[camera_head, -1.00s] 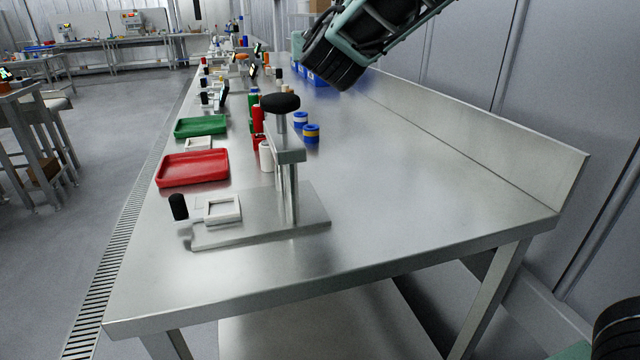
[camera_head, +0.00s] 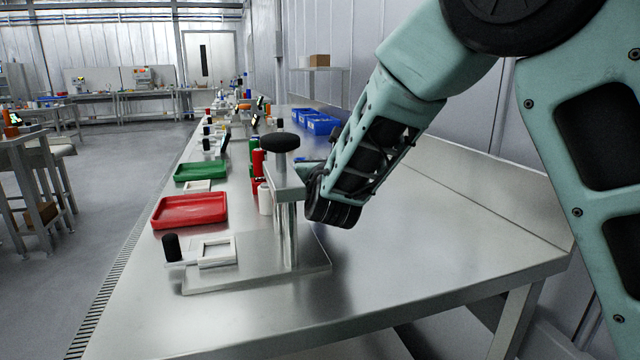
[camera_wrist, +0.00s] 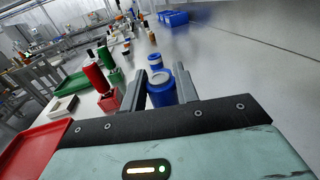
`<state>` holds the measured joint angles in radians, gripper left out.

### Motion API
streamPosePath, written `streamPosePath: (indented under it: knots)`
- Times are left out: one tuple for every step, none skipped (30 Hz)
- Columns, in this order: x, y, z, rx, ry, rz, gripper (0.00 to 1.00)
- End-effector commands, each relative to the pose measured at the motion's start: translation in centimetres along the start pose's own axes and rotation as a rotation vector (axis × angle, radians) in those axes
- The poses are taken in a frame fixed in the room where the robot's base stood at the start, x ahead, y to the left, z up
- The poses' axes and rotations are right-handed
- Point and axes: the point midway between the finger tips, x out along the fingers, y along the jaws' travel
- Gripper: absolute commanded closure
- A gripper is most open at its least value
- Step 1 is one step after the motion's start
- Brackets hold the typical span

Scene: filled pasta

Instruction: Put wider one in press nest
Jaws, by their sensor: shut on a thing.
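In the wrist view my gripper (camera_wrist: 160,84) has its fingers on either side of a blue round piece (camera_wrist: 161,98) and is shut on it. A second blue round piece with a pale band (camera_wrist: 155,61) stands just beyond it. I cannot tell from here which is wider. In the head view my gripper is low over the bench, right of the press column, and both blue pieces are hidden. The press has a black knob (camera_head: 281,143) and a metal base plate (camera_head: 260,276). The nest, a white square frame (camera_head: 217,251), sits on that plate, left of the column.
The press column (camera_head: 286,235) stands between my gripper and the nest. A red tray (camera_head: 189,211), a green tray (camera_head: 200,171) and a black-topped handle (camera_head: 171,247) are on the left. Red and green cylinders stand behind the press. The right bench is clear.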

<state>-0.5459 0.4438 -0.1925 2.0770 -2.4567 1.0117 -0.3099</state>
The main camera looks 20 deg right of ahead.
Motion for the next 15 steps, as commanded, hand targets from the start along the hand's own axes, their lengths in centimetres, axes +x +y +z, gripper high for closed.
streamPosePath:
  knots:
    - [0.0, 0.0, -0.5, -0.001, 0.001, 0.000, 0.99]
    - [0.0, 0.0, -0.8, -0.002, 0.001, 0.000, 0.99]
    - [0.0, 0.0, -1.4, -0.003, 0.003, 0.000, 0.99]
    - [0.0, 0.0, -1.9, -0.003, 0.004, 0.000, 0.99]
    - [0.0, 0.0, -2.5, -0.003, 0.004, 0.000, 0.99]
    - [0.0, 0.0, -3.1, -0.004, 0.003, 0.000, 0.99]
    - [0.0, 0.0, -3.6, -0.005, 0.004, 0.000, 0.99]
    - [0.0, 0.0, -3.9, -0.004, 0.003, 0.000, 0.99]
    - [0.0, 0.0, -4.2, -0.002, 0.001, 0.000, 0.99]
    - [0.0, 0.0, -4.3, -0.002, 0.001, 0.000, 0.99]
    - [0.0, 0.0, -4.3, -0.002, 0.000, 0.000, 0.99]
    - [0.0, 0.0, -4.3, -0.001, 0.000, 0.000, 0.99]
    - [0.0, 0.0, -4.2, -0.001, 0.000, 0.000, 0.99]
    - [0.0, 0.0, -4.2, -0.001, 0.000, 0.000, 0.99]
    - [0.0, 0.0, -4.2, -0.001, 0.000, 0.000, 0.99]
